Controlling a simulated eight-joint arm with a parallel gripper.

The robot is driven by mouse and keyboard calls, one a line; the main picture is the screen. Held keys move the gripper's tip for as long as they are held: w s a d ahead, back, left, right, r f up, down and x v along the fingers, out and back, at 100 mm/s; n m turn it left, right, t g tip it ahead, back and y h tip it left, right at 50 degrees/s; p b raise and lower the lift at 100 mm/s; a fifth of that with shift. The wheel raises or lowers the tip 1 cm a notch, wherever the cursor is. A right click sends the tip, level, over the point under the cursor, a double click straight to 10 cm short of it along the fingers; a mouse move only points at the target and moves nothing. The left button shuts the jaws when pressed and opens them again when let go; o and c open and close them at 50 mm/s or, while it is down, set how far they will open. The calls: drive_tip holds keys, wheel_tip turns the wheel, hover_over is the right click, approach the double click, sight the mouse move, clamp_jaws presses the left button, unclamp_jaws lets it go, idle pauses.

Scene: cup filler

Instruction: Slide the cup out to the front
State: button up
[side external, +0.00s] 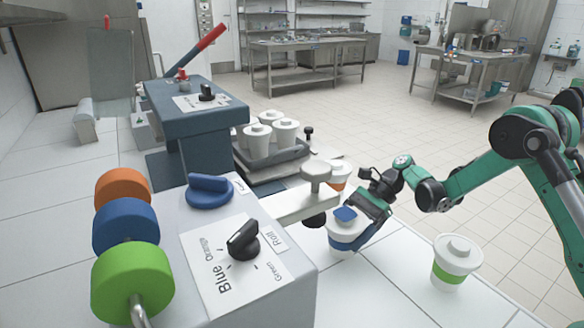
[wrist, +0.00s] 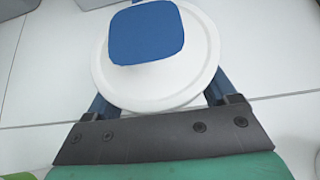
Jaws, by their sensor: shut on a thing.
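A white cup with a blue band (side external: 343,243) and a blue square on its lid stands on the white table, just in front of the machine's nozzle arm. The lid (wrist: 195,85) and its blue square (wrist: 146,32) fill the top of the wrist view. My gripper (side external: 366,222) comes in from the right and is shut on this cup. In the wrist view its two fingers (wrist: 158,100) lie on either side of the cup, partly hidden under the lid. The cup looks upright.
The filler machine (side external: 290,300) with its dial (side external: 243,240) and coloured rolls (side external: 125,228) stands at left. An orange-banded cup (side external: 338,175) stands behind the gripper, and a green-banded cup (side external: 455,262) at right. A tray (side external: 270,160) holds several white cups. Table between blue and green cups is clear.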

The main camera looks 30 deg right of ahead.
drive_tip(key=shift+d, duration=2.9)
drive_tip(key=o, duration=1.3)
drive_tip(key=shift+c, duration=0.2)
drive_tip(key=shift+d+r, duration=0.15)
drive_tip(key=shift+d, duration=0.05)
drive_tip(key=d+r+h, duration=0.2)
drive_tip(key=d, duration=0.1)
drive_tip(key=d+r+t+h, duration=0.1)
drive_tip(key=d, duration=0.1)
drive_tip(key=shift+w+d+r+m, duration=0.1)
drive_tip(key=shift+r+m, duration=0.1)
drive_tip(key=shift+m, duration=0.1)
drive_tip(key=s+a+r+n+t+h, duration=0.6)
drive_tip(key=s+a+n, duration=0.4)
drive_tip(key=n, duration=0.8)
drive_tip(key=shift+s+a+r+n+h, duration=0.3)
drive_tip(key=shift+a+r+h, duration=0.5)
drive_tip(key=shift+h, duration=0.3)
